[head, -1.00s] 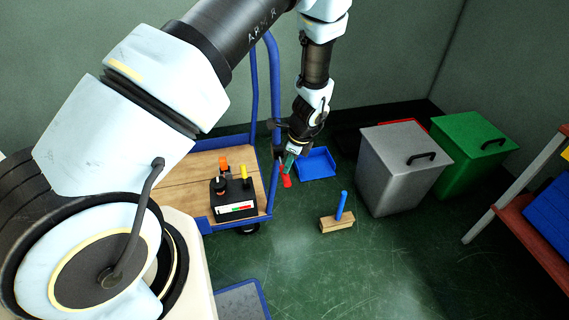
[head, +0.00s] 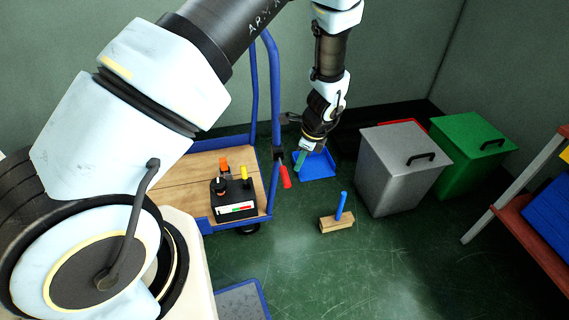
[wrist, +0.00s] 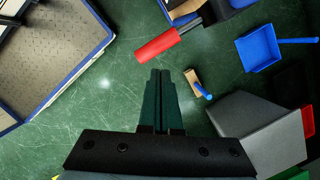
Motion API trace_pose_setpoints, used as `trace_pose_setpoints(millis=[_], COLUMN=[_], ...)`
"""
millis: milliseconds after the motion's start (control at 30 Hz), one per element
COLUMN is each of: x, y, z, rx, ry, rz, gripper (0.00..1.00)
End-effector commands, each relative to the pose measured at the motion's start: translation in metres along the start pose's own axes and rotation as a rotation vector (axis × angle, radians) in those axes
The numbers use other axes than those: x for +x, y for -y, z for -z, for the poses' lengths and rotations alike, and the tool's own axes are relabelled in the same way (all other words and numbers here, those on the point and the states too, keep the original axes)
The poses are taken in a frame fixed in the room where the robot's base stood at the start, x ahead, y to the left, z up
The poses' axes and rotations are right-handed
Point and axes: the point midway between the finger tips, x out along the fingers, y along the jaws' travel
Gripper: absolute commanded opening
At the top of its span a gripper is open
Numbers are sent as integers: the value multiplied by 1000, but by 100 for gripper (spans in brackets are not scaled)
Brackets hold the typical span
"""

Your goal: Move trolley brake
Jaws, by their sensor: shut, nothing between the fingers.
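The trolley has a wooden deck (head: 173,172) and a blue upright handle frame (head: 275,90). Its brake lever, with a red grip (head: 286,177), sticks out at the trolley's right side, below a dark mount on the blue upright. In the wrist view the red grip (wrist: 156,46) lies just above my fingertips, on a metal rod leading to a dark part at the top. My gripper (head: 299,165) is to the right of the red grip and apart from it in the head view. Its green fingers (wrist: 160,72) are together and empty, pointing down.
A blue dustpan (head: 318,166) and a brush with a wooden block (head: 337,224) lie on the floor. Grey (head: 397,170) and green bins (head: 470,150) stand right, near a shelf (head: 530,228).

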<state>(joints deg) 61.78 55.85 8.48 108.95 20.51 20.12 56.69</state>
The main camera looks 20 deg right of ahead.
Motion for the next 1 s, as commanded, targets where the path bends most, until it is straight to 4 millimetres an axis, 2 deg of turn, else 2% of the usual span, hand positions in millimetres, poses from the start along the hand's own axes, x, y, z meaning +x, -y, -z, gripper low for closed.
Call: trace_pose_setpoints(millis=[200, 400, 600, 1000], x=[-46, -76, -87, -87], y=[1, 0, 0, 0], z=[0, 0, 0, 0], rx=[-1, -1, -1, -1], ry=[-2, -2, 0, 0], rz=[4, 2, 0, 0], gripper=[0, 0, 0, 0])
